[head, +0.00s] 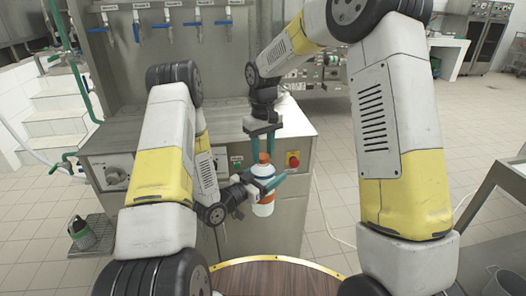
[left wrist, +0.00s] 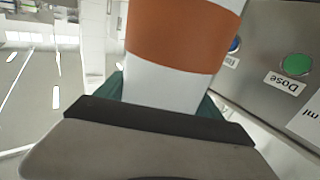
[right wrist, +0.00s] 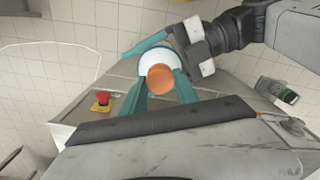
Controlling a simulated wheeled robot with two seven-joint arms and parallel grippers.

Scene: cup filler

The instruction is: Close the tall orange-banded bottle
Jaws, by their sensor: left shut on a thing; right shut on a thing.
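The tall bottle (head: 264,208), white with an orange band, is upright in front of the steel machine. My left gripper (head: 266,187) is shut on its body from the side. The orange band (left wrist: 185,35) fills the upper middle of the left wrist view, between the teal fingers. The orange cap (head: 264,157) is at the bottle's top; it also shows from above in the right wrist view (right wrist: 160,79). My right gripper (head: 262,146) points down from above and is shut on the cap, one finger on each side. The thread is hidden, so I cannot tell how tightly the cap sits.
The steel machine (head: 284,222) stands close behind the bottle, with a red emergency button (head: 293,160) and a green button (head: 237,160). A round wooden table top (head: 275,280) is below. A dark green-and-grey item (head: 80,232) rests on a grate at left. Floor on the right is open.

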